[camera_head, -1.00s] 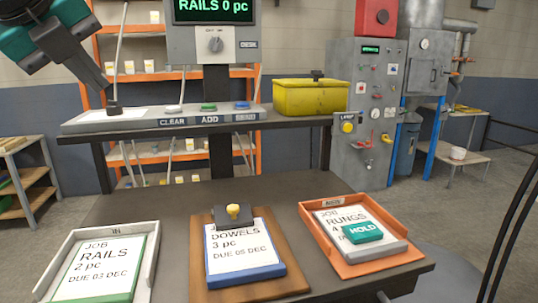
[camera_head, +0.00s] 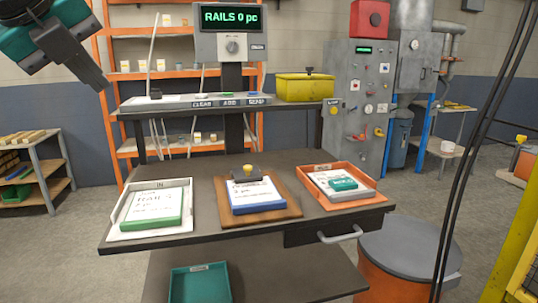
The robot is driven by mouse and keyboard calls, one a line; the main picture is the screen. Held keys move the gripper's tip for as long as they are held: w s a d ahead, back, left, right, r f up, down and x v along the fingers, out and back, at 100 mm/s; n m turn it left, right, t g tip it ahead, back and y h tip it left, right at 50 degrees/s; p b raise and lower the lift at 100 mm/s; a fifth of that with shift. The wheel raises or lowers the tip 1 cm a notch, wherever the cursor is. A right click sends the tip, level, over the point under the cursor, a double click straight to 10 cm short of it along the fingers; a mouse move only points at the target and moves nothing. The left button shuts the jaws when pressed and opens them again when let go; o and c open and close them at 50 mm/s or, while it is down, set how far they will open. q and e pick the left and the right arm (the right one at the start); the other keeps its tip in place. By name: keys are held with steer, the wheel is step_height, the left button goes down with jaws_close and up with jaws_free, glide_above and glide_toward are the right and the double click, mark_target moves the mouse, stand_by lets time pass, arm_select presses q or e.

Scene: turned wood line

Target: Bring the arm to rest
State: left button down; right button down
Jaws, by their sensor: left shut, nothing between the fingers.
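My left gripper (camera_head: 98,82) is shut and empty at the upper left, in the air before the orange shelf. Its arm comes in from the left edge. It is apart from the bench and the counter console. My right gripper is out of view. The dark bench (camera_head: 200,172) bears a white IN tray (camera_head: 125,224) with the RAILS card (camera_head: 155,207), a brown board (camera_head: 287,192) with a blue-edged card under a yellow-knobbed clip, and an orange tray (camera_head: 376,197) with a card and a green tag (camera_head: 343,184).
The console (camera_head: 190,101) with coloured buttons stands on the upper shelf, below a screen (camera_head: 231,17) reading RAILS 0 pc. A yellow box (camera_head: 305,87) is beside it. A green bin (camera_head: 200,283) sits on the low shelf. An orange drum (camera_head: 405,280) stands at right.

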arm_select(q)
steer(key=s+d+f+m+g+h, duration=0.2)
steer(key=d+f+m+g+h, duration=0.25)
steer(key=d+f+h, duration=0.5)
steer(key=s+d+f+m+g+h, duration=0.3)
steer(key=d+f+g+h, duration=0.3)
steer(key=d, duration=0.7)
steer(key=w+a+f+n+t+y, duration=0.25)
steer(key=a+f+n+t, duration=0.25)
steer(key=f+n+t, duration=0.65)
steer(key=w+a+f+n+t+y, duration=0.2)
steer(key=a+f+n+t+y, duration=0.45)
steer(key=n, duration=0.85)
steer(key=s+a+f+n+g+y, duration=0.2)
steer(key=s+f, duration=0.5)
steer(key=f, duration=0.5)
steer(key=s+a+f+n+g+y, duration=0.3)
steer(key=s+f, duration=0.5)
steer(key=f, duration=0.5)
steer(key=shift+s+f+n+g+p, duration=0.15)
steer(key=shift+s+n+g+p, duration=0.15)
steer(key=shift+n+g+p, duration=0.25)
